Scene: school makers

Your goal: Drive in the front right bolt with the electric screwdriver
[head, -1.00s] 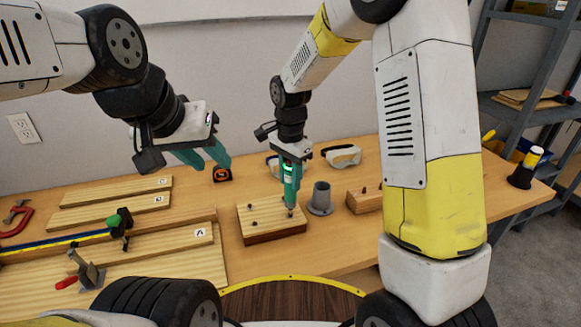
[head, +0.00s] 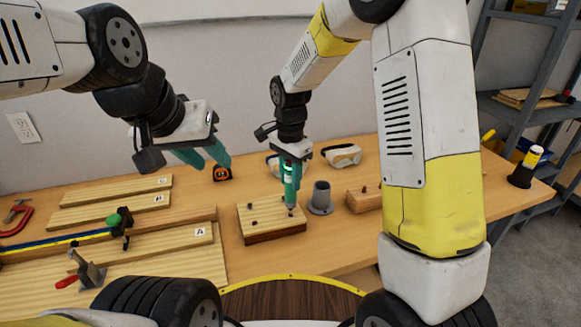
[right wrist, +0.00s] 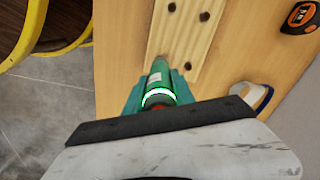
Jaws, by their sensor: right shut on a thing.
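The wooden block (head: 268,236) lies on the table with dark bolts in its top. Two bolts show at its left, the front left one (head: 254,223) and the back left one (head: 250,206). The back right bolt (right wrist: 188,66) shows in the right wrist view. My right gripper (head: 291,182) is shut on the green electric screwdriver (right wrist: 160,80), whose ring is lit. The screwdriver points down with its tip at the block's front right, where it hides the front right bolt; contact is not clear. My left gripper (head: 215,166) is open and empty above the table, to the left.
A grey cylindrical holder (head: 321,197) stands just right of the block, with another wooden piece (head: 363,201) beyond it. Goggles (head: 342,155) and a tape measure (head: 222,173) lie behind. Boards (head: 110,203) and a clamp (head: 118,225) fill the left side.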

